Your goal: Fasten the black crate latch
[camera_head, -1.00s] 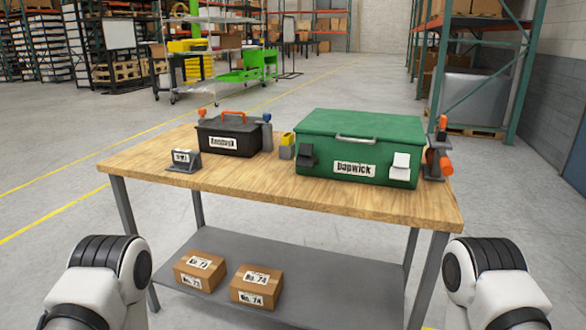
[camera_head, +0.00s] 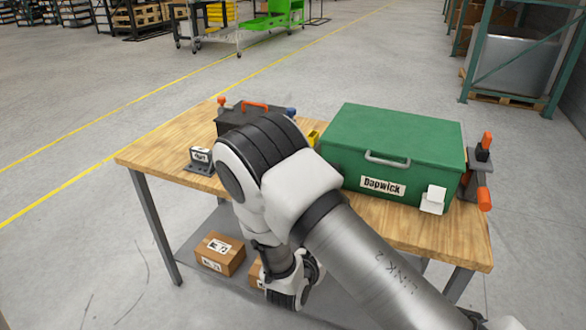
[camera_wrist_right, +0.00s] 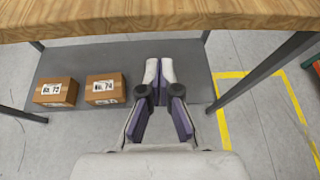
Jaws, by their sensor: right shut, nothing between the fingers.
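The green crate (camera_head: 395,135) stands closed on the right half of the wooden table, its label reading "Dapwick". A white latch (camera_head: 433,199) is on its front right. The black latch on its front left is hidden behind my right arm now; only the earlier head frame shows it. My right gripper (camera_wrist_right: 159,70) is shut and empty. In the right wrist view it is below the table's front edge (camera_wrist_right: 160,22), over the lower shelf, touching nothing that I can see. My left gripper is not in view.
A black toolbox (camera_head: 234,116) with an orange handle and a small labelled stand (camera_head: 200,160) are on the table's left. A clamp with orange grips (camera_head: 482,172) is right of the crate. Two cartons, one (camera_wrist_right: 55,92) beside another (camera_wrist_right: 105,89), lie on the shelf.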

